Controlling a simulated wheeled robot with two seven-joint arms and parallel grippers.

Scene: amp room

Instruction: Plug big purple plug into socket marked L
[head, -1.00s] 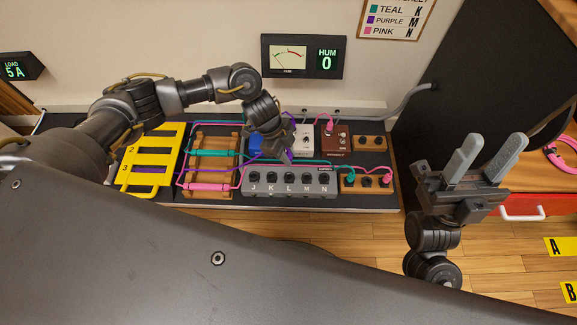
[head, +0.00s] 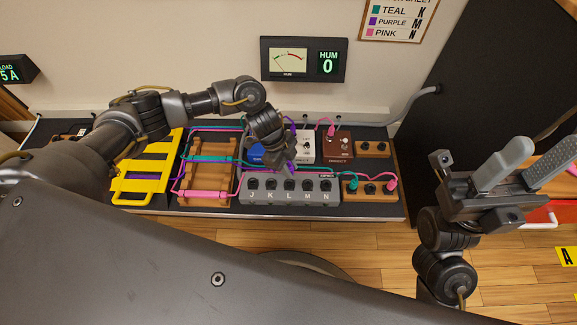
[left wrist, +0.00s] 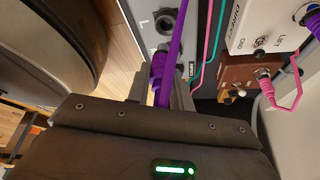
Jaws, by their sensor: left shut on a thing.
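My left gripper (head: 272,160) is shut on the big purple plug (head: 291,167), just behind the grey socket box (head: 262,198) marked J, K, L, M, N. In the left wrist view, the purple plug (left wrist: 160,70) is between the two fingers, with its purple cable running up to the right. The plug's front end is against or just over the box face (left wrist: 142,8), near a round dark socket (left wrist: 165,22). Whether it has entered a hole cannot be told. The L socket (head: 290,184) shows in front of the gripper. My right gripper (head: 540,165) is open and empty.
Teal and pink cables run past the box to a wooden block (head: 369,188). White (head: 305,145) and brown (head: 338,143) pedals stand behind. A wooden cable rack (head: 208,168) and yellow rack (head: 145,165) are left. The wall sheet (head: 398,18) pairs purple with M.

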